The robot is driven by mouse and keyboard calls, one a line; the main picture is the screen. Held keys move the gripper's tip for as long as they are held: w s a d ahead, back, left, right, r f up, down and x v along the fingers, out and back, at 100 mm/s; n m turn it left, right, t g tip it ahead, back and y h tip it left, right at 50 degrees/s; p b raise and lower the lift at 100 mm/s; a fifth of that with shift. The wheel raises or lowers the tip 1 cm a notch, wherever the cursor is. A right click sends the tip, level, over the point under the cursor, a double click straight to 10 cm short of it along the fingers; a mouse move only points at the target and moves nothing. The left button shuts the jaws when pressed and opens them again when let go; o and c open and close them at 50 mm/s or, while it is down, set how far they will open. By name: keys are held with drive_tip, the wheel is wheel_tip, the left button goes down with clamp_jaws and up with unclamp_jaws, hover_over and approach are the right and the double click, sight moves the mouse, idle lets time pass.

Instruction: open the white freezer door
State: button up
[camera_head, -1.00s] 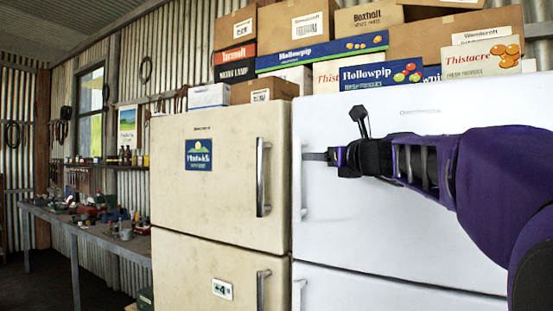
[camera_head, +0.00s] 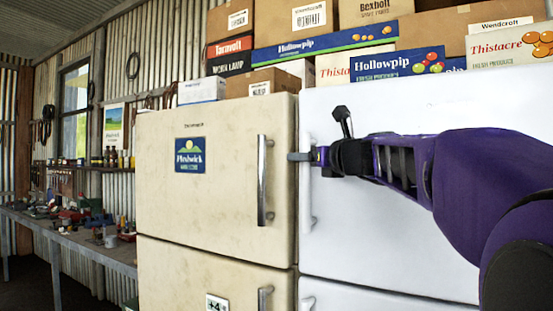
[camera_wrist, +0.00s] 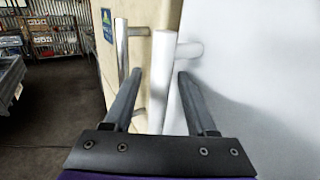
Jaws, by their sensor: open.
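The white freezer door (camera_head: 375,235) is the upper door of the white fridge and looks closed. Its white vertical handle (camera_head: 306,205) runs along the door's left edge. In the wrist view the white handle (camera_wrist: 160,72) stands between my two dark fingers. My gripper (camera_head: 293,157) is open at the upper part of the handle, and its fingers also show in the wrist view (camera_wrist: 160,75). I cannot tell whether either finger touches the handle. Part of the door is hidden behind my arm.
A cream fridge (camera_head: 215,210) stands close on the left, its chrome handle (camera_head: 262,180) just left of my fingers. Several boxes (camera_head: 330,45) are stacked on both fridges. A cluttered workbench (camera_head: 85,245) runs along the left wall. Bare floor (camera_wrist: 50,130) lies left.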

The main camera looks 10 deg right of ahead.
clamp_jaws()
idle(0.3)
idle(1.2)
